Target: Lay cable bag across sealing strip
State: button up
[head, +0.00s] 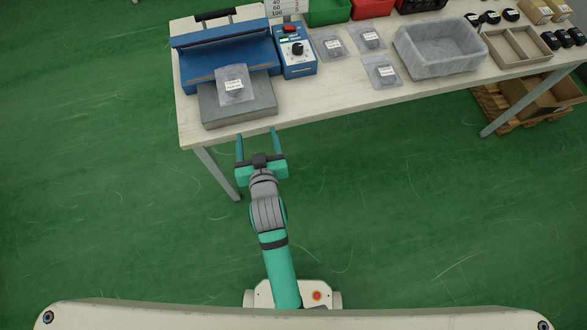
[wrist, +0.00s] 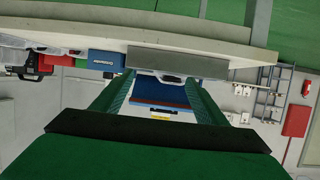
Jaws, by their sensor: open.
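A clear cable bag (head: 235,86) with a white label and a dark cable inside lies on the grey block (head: 253,108) in front of the blue sealer (head: 208,56). Its far end reaches the sealer's front, close to the brown sealing strip (head: 262,62); I cannot tell whether it crosses the strip. My gripper (head: 257,132) is open and empty, just off the table's front edge, with its fingers pointing toward the block. In the wrist view the block (wrist: 175,62) and the sealer (wrist: 160,91) show upside down beyond the open fingers (wrist: 160,88).
A blue control box (head: 296,50) stands right of the sealer. Three more bags (head: 381,72) lie near a grey bin (head: 440,48). A cardboard tray (head: 516,47) and black coils are further right.

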jog(key=s+d+f+m+t+h, duration=0.15)
jog(key=s+d, duration=0.25)
jog(key=s, duration=0.4)
jog(key=s+d+f, duration=0.2)
jog(key=s+d, duration=0.2)
jog(key=s, duration=0.4)
jog(key=s+d+r+h, duration=0.1)
jog(key=s+r, duration=0.1)
jog(key=s, duration=0.4)
jog(key=s+d+r+m, duration=0.1)
jog(key=s+d+r, duration=0.1)
jog(key=s, duration=0.4)
jog(key=shift+r+h, duration=0.35)
jog(key=shift+r, duration=0.1)
jog(key=shift+t, duration=0.25)
